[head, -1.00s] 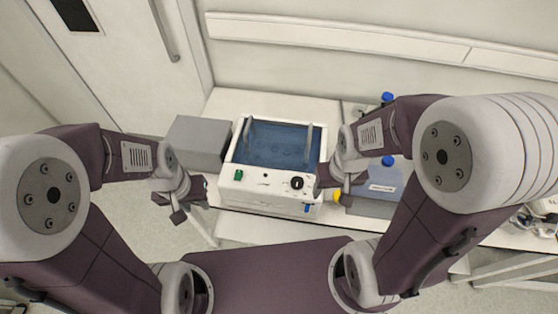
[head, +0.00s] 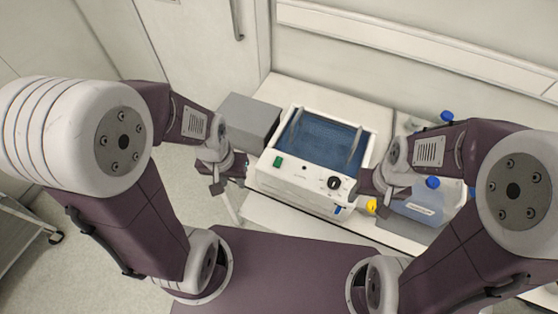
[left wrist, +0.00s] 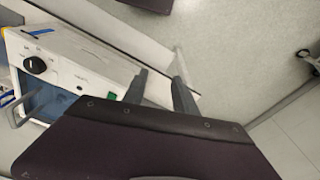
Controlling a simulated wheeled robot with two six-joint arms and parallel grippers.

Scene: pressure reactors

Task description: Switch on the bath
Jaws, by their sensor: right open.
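The bath (head: 299,176) is a white box with blue water in its open top. Its front panel carries a green switch (head: 278,161) at the left and a black dial (head: 334,183) at the right. In the left wrist view the panel appears turned round, with the green switch (left wrist: 112,96) and dial (left wrist: 35,65). My left gripper (head: 229,183) is open and empty, in front of the bath's left corner and apart from the switch. Its two fingers (left wrist: 161,88) stand apart just right of the switch. My right gripper (head: 361,192) is open by the right front corner; its fingertips are partly hidden.
A grey box (head: 249,122) stands left of the bath on the white table (head: 381,92). Blue-capped bottles (head: 447,117) and a blue-grey container (head: 425,205) stand to the right, with a yellow item (head: 371,205) near my right gripper. Bare floor lies left of the table.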

